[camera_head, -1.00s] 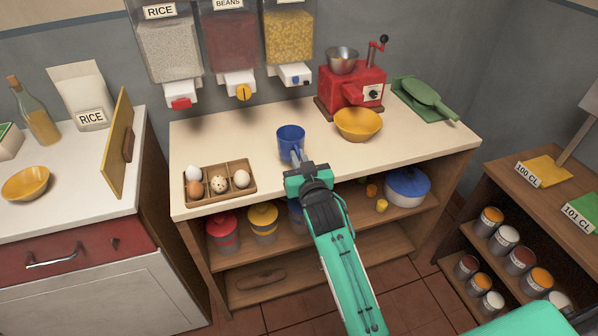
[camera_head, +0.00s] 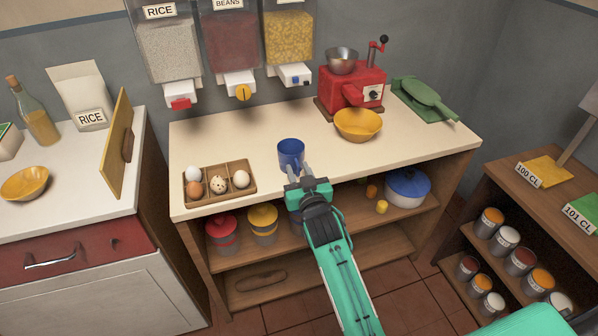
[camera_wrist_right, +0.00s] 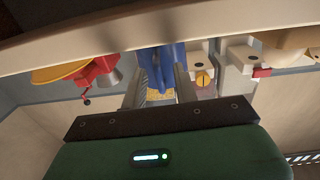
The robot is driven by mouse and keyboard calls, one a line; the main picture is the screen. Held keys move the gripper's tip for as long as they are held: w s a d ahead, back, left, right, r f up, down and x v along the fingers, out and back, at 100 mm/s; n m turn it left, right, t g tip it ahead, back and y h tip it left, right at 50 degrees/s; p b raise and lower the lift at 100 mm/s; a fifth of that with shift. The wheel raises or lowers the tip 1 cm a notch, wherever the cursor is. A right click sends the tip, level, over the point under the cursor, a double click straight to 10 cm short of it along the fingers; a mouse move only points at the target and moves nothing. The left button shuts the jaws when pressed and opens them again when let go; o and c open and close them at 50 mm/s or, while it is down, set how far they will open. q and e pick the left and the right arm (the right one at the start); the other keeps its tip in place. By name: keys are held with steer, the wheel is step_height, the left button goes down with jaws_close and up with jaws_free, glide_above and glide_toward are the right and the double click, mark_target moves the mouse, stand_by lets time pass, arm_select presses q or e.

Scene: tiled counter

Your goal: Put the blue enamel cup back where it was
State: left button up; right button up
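The blue enamel cup (camera_head: 291,155) stands upright on the cream counter (camera_head: 230,140), near its front edge, to the right of the egg tray. My right gripper (camera_head: 299,173) is just in front of the cup, at the counter's front edge. Its fingers are spread apart. In the right wrist view the cup (camera_wrist_right: 160,68) shows between the two open fingers (camera_wrist_right: 158,92); I cannot tell whether either touches it. My left gripper is not in view.
A wooden tray of eggs (camera_head: 220,196) lies left of the cup. A yellow bowl (camera_head: 358,126) and red grinder (camera_head: 351,88) stand at the right rear. Dispensers (camera_head: 231,50) hang above. Counter behind the cup is clear.

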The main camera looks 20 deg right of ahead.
steer(key=shift+r, duration=0.2)
steer(key=shift+s+f, duration=0.15)
steer(key=shift+s, duration=0.2)
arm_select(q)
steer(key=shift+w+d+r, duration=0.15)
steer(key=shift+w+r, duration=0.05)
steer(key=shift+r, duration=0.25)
arm_select(e)
steer(key=s, duration=1.1)
steer(key=shift+s, duration=0.15)
